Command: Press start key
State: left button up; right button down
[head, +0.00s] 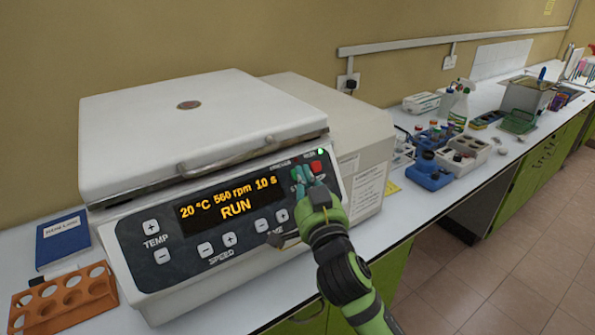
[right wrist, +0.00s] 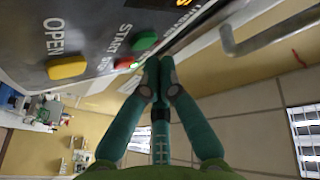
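The white centrifuge (head: 200,125) stands on the bench with its lid closed. Its dark front panel (head: 165,265) has a display (head: 228,205) reading 20 °C, 560 rpm, 10 s and RUN. My right gripper (head: 302,175) is at the panel's upper right, its teal fingers covering part of the keys there. A red key (head: 317,167) shows beside them. In the right wrist view the fingers (right wrist: 158,70) are together and empty, close to the green key (right wrist: 144,40) by the START label; I cannot tell whether they touch it. A yellow OPEN key (right wrist: 68,67) is farther left. My left gripper is out of view.
An orange rack (head: 62,300) and a blue book (head: 63,240) lie left of the centrifuge. A green light (head: 320,151) shows above the red key.

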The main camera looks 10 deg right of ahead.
jog(key=s+r+p, duration=0.1)
jog(key=s+d+p, duration=0.1)
jog(key=s+r+p, duration=0.1)
jog(key=s, duration=0.1)
jog(key=shift+d+r, duration=0.25)
jog(key=shift+r, duration=0.1)
dwell(0.7)
